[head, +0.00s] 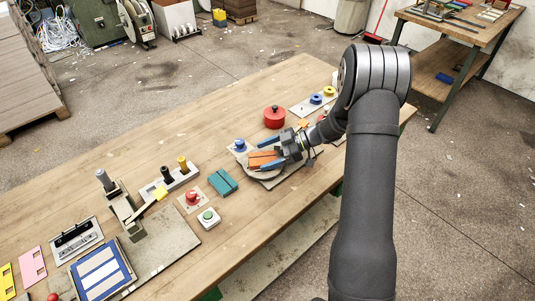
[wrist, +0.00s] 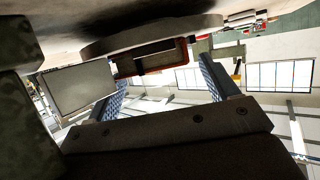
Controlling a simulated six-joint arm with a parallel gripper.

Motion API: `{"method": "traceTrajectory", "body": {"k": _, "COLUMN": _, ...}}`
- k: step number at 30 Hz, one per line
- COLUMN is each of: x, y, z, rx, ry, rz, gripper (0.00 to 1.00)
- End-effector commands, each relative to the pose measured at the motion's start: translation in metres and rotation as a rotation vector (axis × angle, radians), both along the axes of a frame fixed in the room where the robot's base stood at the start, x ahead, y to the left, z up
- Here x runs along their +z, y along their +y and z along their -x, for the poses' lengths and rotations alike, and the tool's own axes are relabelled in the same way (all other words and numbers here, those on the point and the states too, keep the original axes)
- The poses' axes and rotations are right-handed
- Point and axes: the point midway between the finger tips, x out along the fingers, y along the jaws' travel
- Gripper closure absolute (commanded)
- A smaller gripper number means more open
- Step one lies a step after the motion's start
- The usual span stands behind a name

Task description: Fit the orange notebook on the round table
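The orange notebook (head: 262,158) lies on or just above the grey round table (head: 247,170) in the head view, with my gripper's fingers at either side. My gripper (head: 267,152) comes in from the right with its blue fingers spread wide. A gap shows between the upper finger and the notebook; the lower finger overlaps its edge. In the tilted wrist view, the notebook (wrist: 151,58) shows as a dark slab with a reddish rim, close against the round table (wrist: 150,35). A gap shows at the right finger. Contact at the left finger is unclear.
A red pot (head: 275,117) stands behind the round table, and a blue knob piece (head: 240,146) is close at its left. A teal box (head: 222,182), a red button (head: 193,197) and a green button (head: 208,217) lie to the left.

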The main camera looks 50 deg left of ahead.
Motion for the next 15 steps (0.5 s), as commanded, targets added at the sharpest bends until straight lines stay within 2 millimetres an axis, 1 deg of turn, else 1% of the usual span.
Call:
{"method": "traceTrajectory", "body": {"k": 5, "x": -0.001, "y": -0.001, "z": -0.001, "rx": -0.002, "ry": 0.001, "rz": 0.004, "gripper": 0.2}}
{"method": "traceTrajectory", "body": {"k": 8, "x": 0.001, "y": -0.005, "z": -0.007, "rx": -0.002, "ry": 0.0, "rz": 0.004, "gripper": 0.2}}
{"method": "traceTrajectory", "body": {"k": 11, "x": 0.007, "y": -0.013, "z": -0.019, "rx": -0.005, "ry": 0.0, "rz": 0.003, "gripper": 0.2}}
{"method": "traceTrajectory", "body": {"k": 15, "x": 0.02, "y": -0.03, "z": -0.045, "rx": -0.007, "ry": -0.001, "rz": 0.001, "gripper": 0.2}}
